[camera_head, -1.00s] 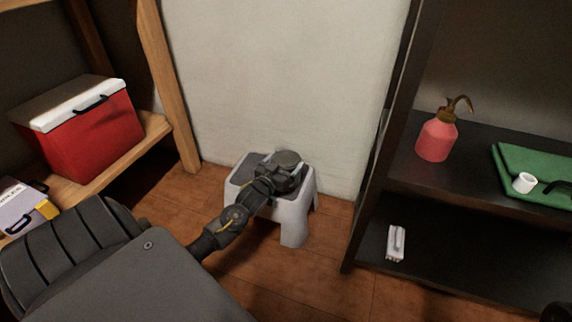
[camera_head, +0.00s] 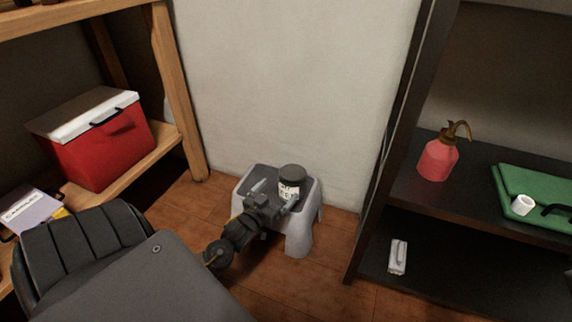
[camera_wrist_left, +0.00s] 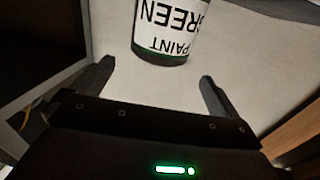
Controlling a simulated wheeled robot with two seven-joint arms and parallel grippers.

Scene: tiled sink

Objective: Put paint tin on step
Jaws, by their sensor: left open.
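The paint tin (camera_head: 291,184), with a dark lid and a white label, stands upright on top of the grey-and-white step (camera_head: 299,236) by the wall. In the left wrist view the tin (camera_wrist_left: 170,32) appears upside down, its label reading "PAINT" and "GREEN". My left gripper (camera_head: 275,197) is in front of the tin, low over the step. Its fingers (camera_wrist_left: 155,82) are spread, with nothing between them, and the tin is beyond the fingertips, apart from them. My right gripper is not in view.
A wooden shelf at left holds a red cooler (camera_head: 108,150) with a white lid and a labelled box (camera_head: 32,212). Wooden floor lies between.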

